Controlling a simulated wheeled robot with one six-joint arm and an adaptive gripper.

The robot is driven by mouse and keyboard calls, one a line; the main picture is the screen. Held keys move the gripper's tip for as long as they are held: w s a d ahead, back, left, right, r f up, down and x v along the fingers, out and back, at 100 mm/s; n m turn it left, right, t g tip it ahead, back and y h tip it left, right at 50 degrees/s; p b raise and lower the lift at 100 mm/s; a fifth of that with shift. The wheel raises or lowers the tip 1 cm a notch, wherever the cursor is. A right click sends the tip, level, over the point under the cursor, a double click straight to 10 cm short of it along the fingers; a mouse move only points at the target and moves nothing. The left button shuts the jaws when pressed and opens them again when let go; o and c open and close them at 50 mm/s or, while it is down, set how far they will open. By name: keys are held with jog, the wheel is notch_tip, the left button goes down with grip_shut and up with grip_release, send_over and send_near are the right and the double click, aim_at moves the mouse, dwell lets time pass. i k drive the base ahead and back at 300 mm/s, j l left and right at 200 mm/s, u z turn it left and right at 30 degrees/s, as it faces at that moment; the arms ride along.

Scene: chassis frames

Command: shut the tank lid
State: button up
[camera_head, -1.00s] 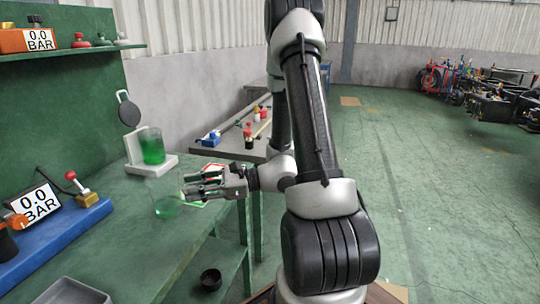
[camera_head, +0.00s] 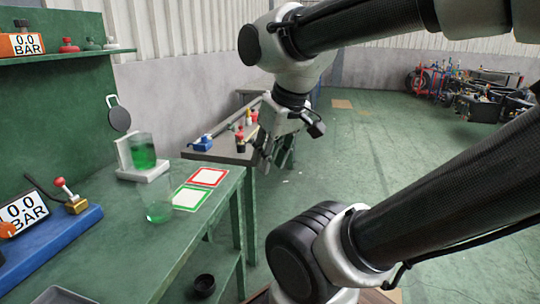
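The tank is a clear vessel with green liquid (camera_head: 143,158) in a white stand (camera_head: 150,173) on the green bench. Its lid seems to be the dark grey round disc (camera_head: 120,119) with a ring handle, standing up open at the tank's back left. A clear beaker (camera_head: 158,211) with a little green liquid stands on the bench in front of the tank. My gripper (camera_head: 264,160) hangs pointing down, right of the tank and beyond the bench's right edge. Its fingers look apart and empty, though they are small in view.
A red-framed card (camera_head: 207,177) and a green-framed card (camera_head: 190,198) lie right of the beaker. A blue base (camera_head: 55,240) with a gauge and a red-knobbed lever stands front left. A shelf (camera_head: 60,56) runs above. A second table (camera_head: 222,154) stands behind.

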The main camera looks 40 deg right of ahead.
aim_at(119, 119)
jog(key=i+l+u, duration=0.2)
jog(key=l+u, duration=0.2)
jog(key=i+l+u, duration=0.1)
jog(key=l+u, duration=0.25)
jog(key=l, duration=0.15)
jog(key=l+u, duration=0.4)
jog(key=i+l, duration=0.05)
jog(key=l, duration=0.05)
